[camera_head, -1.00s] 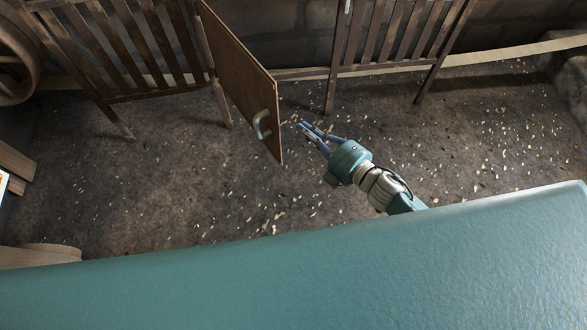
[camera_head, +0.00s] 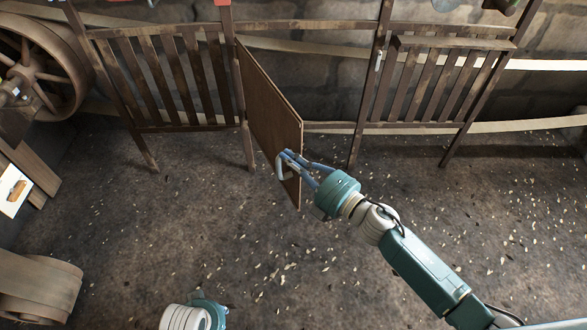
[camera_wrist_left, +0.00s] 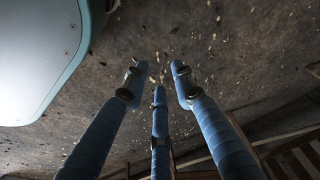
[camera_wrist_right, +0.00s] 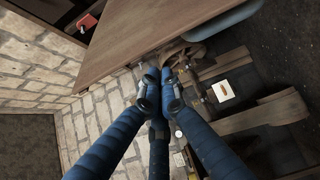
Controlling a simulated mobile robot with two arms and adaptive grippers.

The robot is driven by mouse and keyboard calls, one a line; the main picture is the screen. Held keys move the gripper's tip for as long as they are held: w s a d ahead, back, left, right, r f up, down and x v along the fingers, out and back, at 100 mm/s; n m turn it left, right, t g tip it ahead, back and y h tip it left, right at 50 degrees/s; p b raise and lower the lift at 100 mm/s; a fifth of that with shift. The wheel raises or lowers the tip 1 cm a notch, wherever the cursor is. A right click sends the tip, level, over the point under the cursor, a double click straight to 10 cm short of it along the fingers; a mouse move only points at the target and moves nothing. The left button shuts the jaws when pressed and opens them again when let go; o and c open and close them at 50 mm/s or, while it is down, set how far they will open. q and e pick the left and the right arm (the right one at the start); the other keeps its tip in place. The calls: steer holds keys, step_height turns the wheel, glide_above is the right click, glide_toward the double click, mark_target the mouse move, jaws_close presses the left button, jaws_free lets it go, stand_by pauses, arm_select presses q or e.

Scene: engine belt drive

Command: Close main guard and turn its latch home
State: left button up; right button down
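The main guard (camera_head: 272,110) is a brown panel swung out from the left fence's end post, leaving a gap to the right fence. My right gripper (camera_head: 292,157) is at this free edge, beside the handle. Its fingertips (camera_wrist_right: 158,75) are together with nothing seen between them; contact with the panel is unclear. A small pale fitting (camera_head: 378,61), perhaps the latch, is on the right fence's post. My left gripper (camera_wrist_left: 158,75) is open and empty.
Slatted fences stand left (camera_head: 165,80) and right (camera_head: 430,85) of the gap, with pale belts (camera_head: 330,50) behind. A large spoked wheel (camera_head: 38,65) is at far left. A belt roll (camera_head: 38,290) lies lower left. The floor in front is clear except for chips.

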arm_select(q)
steer(key=shift+w+r, duration=0.1)
steer(key=shift+r, duration=0.45)
arm_select(e)
steer(key=shift+w+d, duration=0.2)
steer(key=shift+d, duration=0.3)
steer(key=shift+w+d, duration=0.15)
steer(key=shift+d, duration=0.3)
steer(key=shift+r, duration=0.1)
